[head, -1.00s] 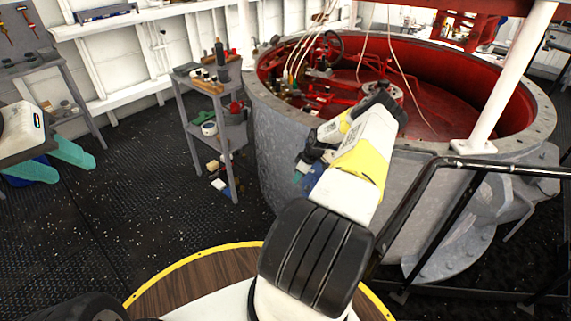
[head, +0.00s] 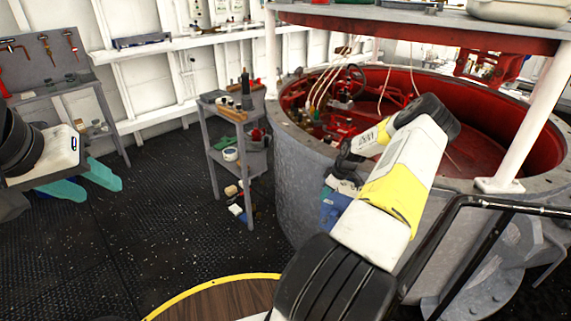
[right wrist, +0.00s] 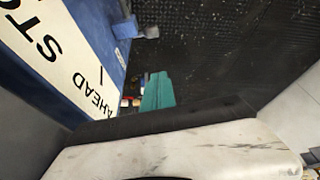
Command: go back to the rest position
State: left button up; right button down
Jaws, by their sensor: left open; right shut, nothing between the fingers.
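My left gripper (head: 84,182) is at the left of the head view. Its white hand (head: 58,150) points down to the right, with two teal fingers spread apart and nothing between them, over the dark deck. My right arm (head: 392,188) rises from the bottom centre, and its wrist folds back toward the grey tank, so the fingers are mostly hidden there. In the right wrist view the teal fingers of my right gripper (right wrist: 157,92) are together, holding nothing. A blue box with a white plate lettered "STOP" and "AHEAD" (right wrist: 55,55) is close beside them.
A large grey tank with a red inside (head: 310,195) stands behind my right arm. A grey shelf cart (head: 212,165) with small items stands left of it. A black railing (head: 450,235) is at the right. The deck (head: 150,210) between left gripper and cart is clear.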

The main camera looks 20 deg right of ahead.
jog(key=s+a+r+m+h, duration=0.1)
jog(key=s+a+r, duration=0.1)
jog(key=a+r, duration=0.65)
jog(key=s+a+r+h, duration=0.1)
jog(key=a+r, duration=0.3)
jog(key=r, duration=0.9)
jog(key=s+a+r+m+h, duration=0.1)
jog(key=s+a+r, duration=0.1)
jog(key=a+r, duration=0.65)
jog(key=s+a+r+m+t+y, duration=0.1)
jog(key=s+a+r, duration=0.2)
jog(key=s, duration=0.4)
jog(key=s+a+r+m+t, duration=0.1)
jog(key=s+a+r+m, duration=0.1)
jog(key=s+a+r, duration=0.2)
jog(key=s+a+r+m+y, duration=0.1)
jog(key=s+a+r+m, duration=0.1)
jog(key=s+a+r, duration=0.2)
jog(key=s+r, duration=0.3)
jog(key=s, duration=0.5)
jog(key=shift+s+t+y, duration=0.25)
jog(key=shift+t+y, duration=0.05)
jog(key=shift+t, duration=0.1)
